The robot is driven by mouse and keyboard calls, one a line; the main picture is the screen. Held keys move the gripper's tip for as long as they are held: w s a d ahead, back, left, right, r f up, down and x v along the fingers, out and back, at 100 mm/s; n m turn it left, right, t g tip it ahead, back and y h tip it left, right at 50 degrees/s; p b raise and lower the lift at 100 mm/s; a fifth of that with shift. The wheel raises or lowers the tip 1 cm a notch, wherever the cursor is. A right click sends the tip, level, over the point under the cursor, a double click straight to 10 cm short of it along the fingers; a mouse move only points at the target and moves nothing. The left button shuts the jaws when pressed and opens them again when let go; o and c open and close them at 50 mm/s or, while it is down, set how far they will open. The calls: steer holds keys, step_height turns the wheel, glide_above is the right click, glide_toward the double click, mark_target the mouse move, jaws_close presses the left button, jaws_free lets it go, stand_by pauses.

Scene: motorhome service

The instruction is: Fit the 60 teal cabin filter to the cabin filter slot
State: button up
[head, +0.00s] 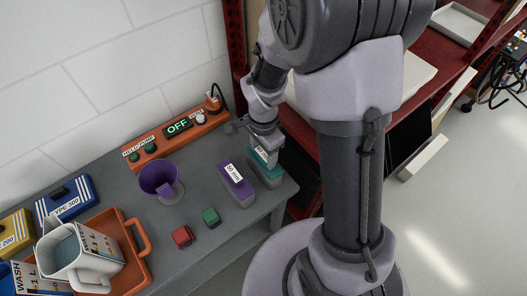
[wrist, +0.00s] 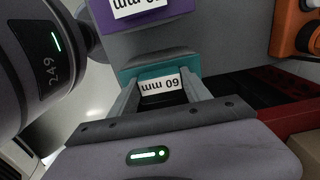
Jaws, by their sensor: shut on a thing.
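The teal cabin filter (head: 266,173), labelled 60 mm, is at the right end of the grey bench, beside a purple block marked 50 mm. My gripper (head: 264,149) reaches down over it and is shut on it. In the wrist view the teal filter (wrist: 135,75) lies between the two fingers of my gripper (wrist: 160,92), with its white label upside down. I cannot tell whether its underside rests on the bench. I cannot make out the cabin filter slot in either view.
The purple block (head: 231,191) stands close left of the filter. An orange panel (head: 157,148) with an OFF display runs along the wall. A purple cup (head: 160,181), red block (head: 183,236), green block (head: 211,217) and orange tray (head: 137,274) are further left. Red shelving (head: 236,62) stands behind.

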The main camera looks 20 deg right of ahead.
jaws_close()
steer(key=shift+r, duration=0.2)
steer(key=shift+r+p, duration=0.3)
steer(key=shift+r, duration=0.05)
steer(key=shift+r, duration=0.1)
